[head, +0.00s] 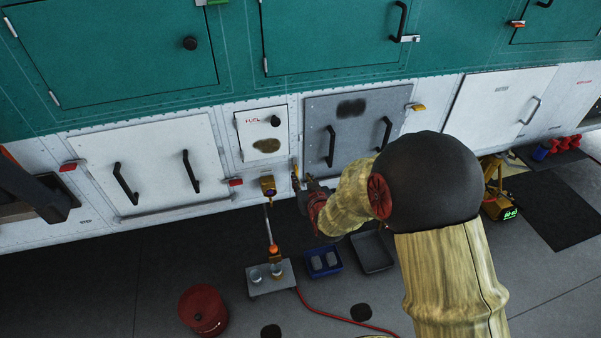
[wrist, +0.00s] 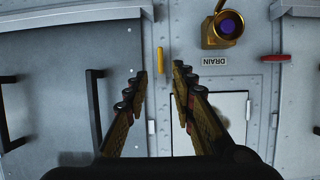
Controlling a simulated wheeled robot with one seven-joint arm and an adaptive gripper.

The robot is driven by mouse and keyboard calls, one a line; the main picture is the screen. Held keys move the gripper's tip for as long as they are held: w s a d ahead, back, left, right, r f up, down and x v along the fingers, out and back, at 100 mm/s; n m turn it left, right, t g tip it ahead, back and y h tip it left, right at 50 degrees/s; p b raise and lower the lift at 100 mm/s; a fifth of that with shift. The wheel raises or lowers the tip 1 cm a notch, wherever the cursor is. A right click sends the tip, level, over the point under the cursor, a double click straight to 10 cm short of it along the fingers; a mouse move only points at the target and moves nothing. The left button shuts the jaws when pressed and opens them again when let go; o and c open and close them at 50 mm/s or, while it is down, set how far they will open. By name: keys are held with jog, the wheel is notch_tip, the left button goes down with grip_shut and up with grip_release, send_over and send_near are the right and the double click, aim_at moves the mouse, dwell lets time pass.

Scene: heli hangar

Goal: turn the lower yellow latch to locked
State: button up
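The lower yellow latch (wrist: 160,61) is a slim bar standing upright in the wrist view, on the pale wall beside the grey panel. My gripper (wrist: 159,75) is open, with its fingertips on either side of the latch's line. The latch shows in the gap between them, and I cannot tell whether either finger touches it. Another yellow latch (head: 416,107) sits at the panel's upper right.
The grey panel (head: 346,103) has two black handles. A brass drain fitting (wrist: 224,27) with a purple centre and a red latch (wrist: 276,58) are close by.

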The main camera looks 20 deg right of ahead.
aim_at(297, 172)
jog(key=b+x, duration=0.1)
jog(key=x, duration=0.6)
jog(key=shift+a+f, duration=0.1)
jog(key=shift+s, duration=0.1)
jog(key=shift+c, duration=0.7)
grip_shut()
